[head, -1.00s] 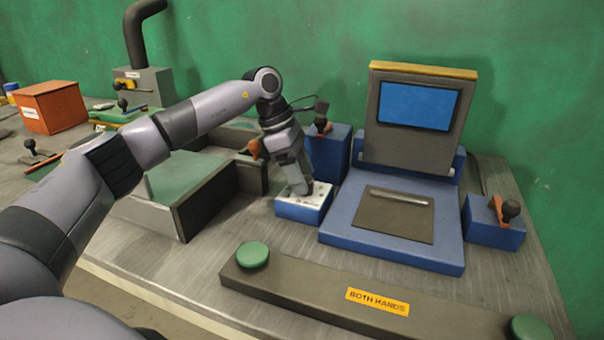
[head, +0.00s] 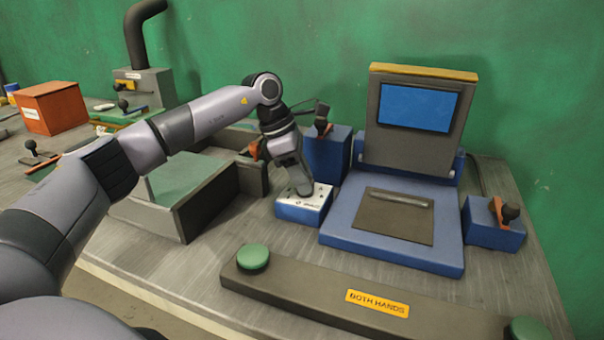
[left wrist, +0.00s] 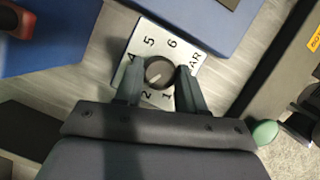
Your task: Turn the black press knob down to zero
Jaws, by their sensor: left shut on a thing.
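The black press knob (left wrist: 160,72) sits on a white dial plate (left wrist: 147,40) with numbers and the letters AR showing. A pale mark on the knob points to the lower left in the left wrist view, toward the 2 side. My left gripper (head: 303,190) is shut on the knob from above, one finger on each side. The fingers hide part of the dial, including any zero. In the head view the dial plate tops a small blue box (head: 300,212), and the gripper hides the knob. My right gripper is not in view.
A blue press (head: 345,227) with a blue screen stands right of the dial box. A grey bar (head: 310,291) with green buttons lies in front. A grey open tray (head: 182,226) is on the left. Blue boxes with black-knobbed orange levers stand behind and at right.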

